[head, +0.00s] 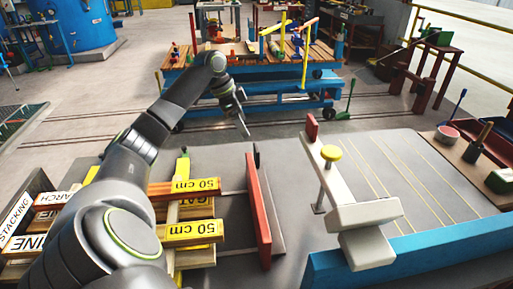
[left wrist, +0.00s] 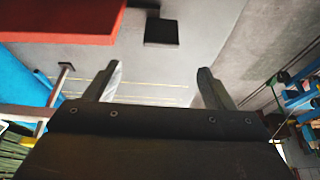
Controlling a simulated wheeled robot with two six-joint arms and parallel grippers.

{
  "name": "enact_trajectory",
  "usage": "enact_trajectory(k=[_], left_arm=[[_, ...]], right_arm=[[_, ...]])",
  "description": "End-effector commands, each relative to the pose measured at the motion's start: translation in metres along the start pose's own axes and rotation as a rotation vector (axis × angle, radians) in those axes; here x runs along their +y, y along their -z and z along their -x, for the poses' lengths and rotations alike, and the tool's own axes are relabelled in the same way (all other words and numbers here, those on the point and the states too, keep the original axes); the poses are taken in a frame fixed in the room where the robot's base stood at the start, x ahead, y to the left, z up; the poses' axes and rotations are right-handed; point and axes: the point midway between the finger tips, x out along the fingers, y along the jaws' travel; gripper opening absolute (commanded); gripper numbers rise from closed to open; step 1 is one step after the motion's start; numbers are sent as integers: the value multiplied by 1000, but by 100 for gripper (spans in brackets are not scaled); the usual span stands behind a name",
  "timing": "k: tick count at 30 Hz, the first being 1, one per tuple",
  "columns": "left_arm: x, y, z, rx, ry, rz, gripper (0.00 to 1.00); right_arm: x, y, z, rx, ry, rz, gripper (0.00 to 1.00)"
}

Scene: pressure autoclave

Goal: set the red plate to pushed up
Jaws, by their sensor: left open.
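A long red plate (head: 258,212) stands on edge on the grey table, near the middle of the head view. A large red surface (left wrist: 60,18), apparently the same plate, fills the upper left of the left wrist view. My left gripper (head: 243,127) is beyond the plate's far end and apart from it in the head view. Its two fingers (left wrist: 158,85) are spread with nothing between them in the left wrist view. My right gripper is in neither view.
Boards marked "50 cm" (head: 192,232) lie left of the plate. A blue beam (head: 420,250) runs along the front right. A blue workbench (head: 260,90) stands behind.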

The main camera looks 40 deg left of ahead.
Motion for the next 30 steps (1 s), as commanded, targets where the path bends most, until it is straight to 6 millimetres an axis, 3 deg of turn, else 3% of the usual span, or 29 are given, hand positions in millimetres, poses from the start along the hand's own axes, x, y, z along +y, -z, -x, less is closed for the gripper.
enact_trajectory(k=[9, 15, 21, 30], left_arm=[[1, 0, -72, 1, -4, 3, 76], [0, 0, -104, 1, -2, 2, 76], [0, 0, -120, 0, 1, 1, 76], [0, 0, -122, -1, 1, 1, 76]], right_arm=[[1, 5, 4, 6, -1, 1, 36], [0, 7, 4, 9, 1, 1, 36], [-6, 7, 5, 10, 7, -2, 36], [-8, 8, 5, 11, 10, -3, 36]])
